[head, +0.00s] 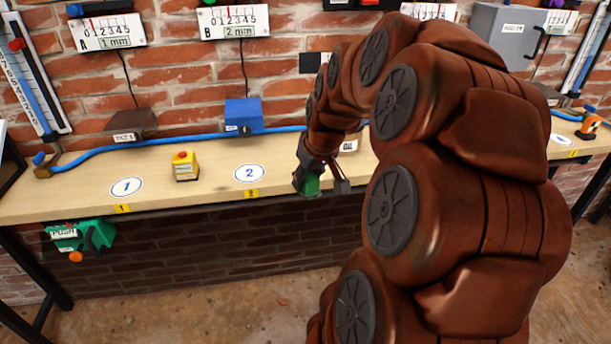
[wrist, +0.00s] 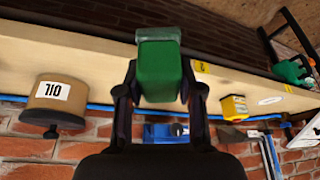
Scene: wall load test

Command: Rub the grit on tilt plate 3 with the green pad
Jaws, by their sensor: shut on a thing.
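My gripper (head: 311,178) is shut on a green pad (head: 312,186) above the front part of the bench, right of the oval marked 2. In the wrist view my gripper (wrist: 160,92) has a finger on each side of the green pad (wrist: 158,72), which is a green block with a paler, greyish-green far end. I cannot make out tilt plate 3 or any grit in either view. My arm hides much of the bench on the right in the head view.
The wooden bench (head: 60,204) carries a yellow box with a red button (head: 186,166), a blue block (head: 243,114) and a blue hose (head: 95,151). A brown can marked OIL (wrist: 55,96) stands near my gripper. A green PUSH device (head: 80,237) hangs at the front edge.

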